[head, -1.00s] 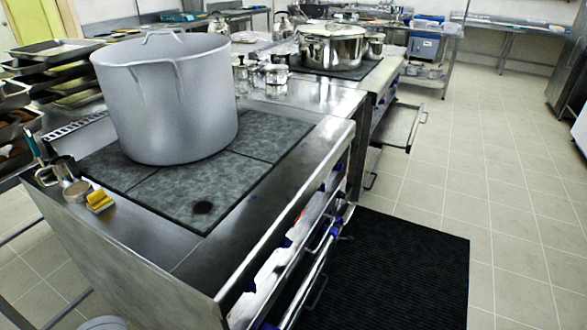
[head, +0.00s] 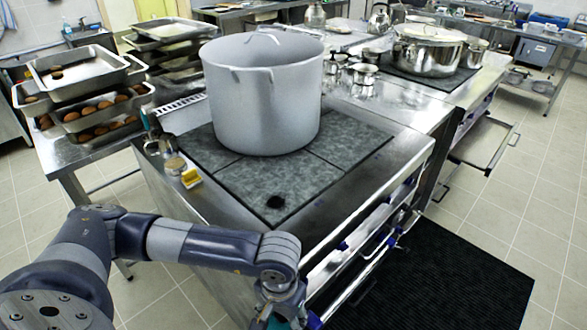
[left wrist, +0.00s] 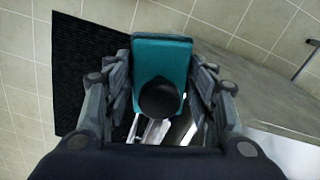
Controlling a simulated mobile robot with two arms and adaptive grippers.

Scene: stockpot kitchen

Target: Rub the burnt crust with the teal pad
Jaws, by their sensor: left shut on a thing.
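The burnt crust (head: 275,202) is a small black patch on the front part of the dark grey cooktop (head: 310,185), in front of the big pot. The teal pad (left wrist: 161,60) is a flat rectangular block with a round black knob (left wrist: 158,98), seen in the left wrist view. My left gripper (left wrist: 160,90) is shut on it, one finger on each side. In the head view my left gripper (head: 283,312) is at the bottom edge, in front of the stove and apart from the crust. Only a little teal shows there. My right gripper is in neither view.
A large grey stockpot (head: 263,95) stands on the cooktop behind the crust. A yellow sponge (head: 191,178) and small containers stand at the stove's left edge. Baking trays (head: 90,100) are stacked at the left. A black mat (head: 430,275) lies on the floor at right.

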